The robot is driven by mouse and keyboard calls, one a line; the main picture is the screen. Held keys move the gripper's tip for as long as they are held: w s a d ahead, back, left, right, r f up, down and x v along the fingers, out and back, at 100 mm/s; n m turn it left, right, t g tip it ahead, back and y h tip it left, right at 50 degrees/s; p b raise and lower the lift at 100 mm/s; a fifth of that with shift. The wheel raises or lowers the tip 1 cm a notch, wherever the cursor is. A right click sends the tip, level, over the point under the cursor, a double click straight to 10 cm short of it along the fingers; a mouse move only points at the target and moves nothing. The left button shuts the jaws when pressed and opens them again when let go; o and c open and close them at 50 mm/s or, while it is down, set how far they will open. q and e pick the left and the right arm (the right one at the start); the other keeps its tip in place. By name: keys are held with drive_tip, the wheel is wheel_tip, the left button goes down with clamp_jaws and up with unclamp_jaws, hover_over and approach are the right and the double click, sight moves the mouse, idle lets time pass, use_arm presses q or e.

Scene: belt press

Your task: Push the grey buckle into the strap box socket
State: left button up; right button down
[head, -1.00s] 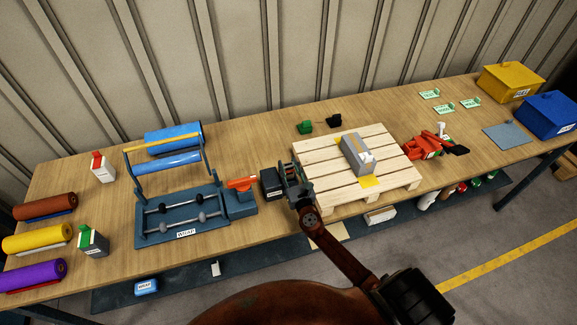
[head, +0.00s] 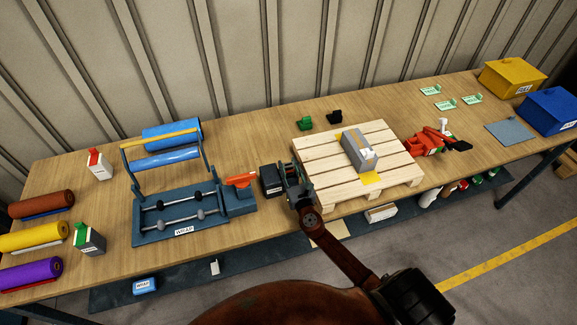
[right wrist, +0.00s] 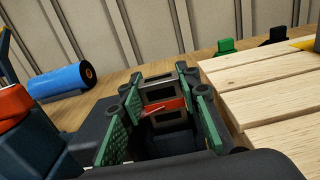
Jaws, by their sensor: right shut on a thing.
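In the right wrist view the green-padded fingers (right wrist: 157,108) are closed on a grey, frame-like piece (right wrist: 158,91), which appears to be the grey buckle. A red band crosses it. The dark body beside the fingers in that view appears to be the strap box (right wrist: 85,122). The socket is hidden, so I cannot tell whether the buckle touches it. My left gripper is not in view.
The slatted pallet (head: 318,163) carries a grey carton (head: 355,153) close right of my gripper. The blue wrap stand (head: 165,226) with an orange-handled part (head: 240,180) stands left. Green (head: 304,122) and black (head: 334,116) clips lie behind. A red tool (head: 427,143) lies right.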

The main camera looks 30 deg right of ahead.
drive_tip(key=shift+f+b, duration=0.55)
drive_tip(key=shift+f, duration=0.1)
drive_tip(key=c, duration=1.4)
unclamp_jaws()
drive_tip(key=shift+o, duration=0.2)
drive_tip(key=shift+a, duration=0.2)
drive_tip(key=shift+s+f, duration=0.1)
drive_tip(key=v, duration=1.1)
drive_tip(key=shift+s+d, duration=0.3)
drive_tip(key=shift+s, duration=0.15)
drive_tip(key=shift+d, duration=0.1)
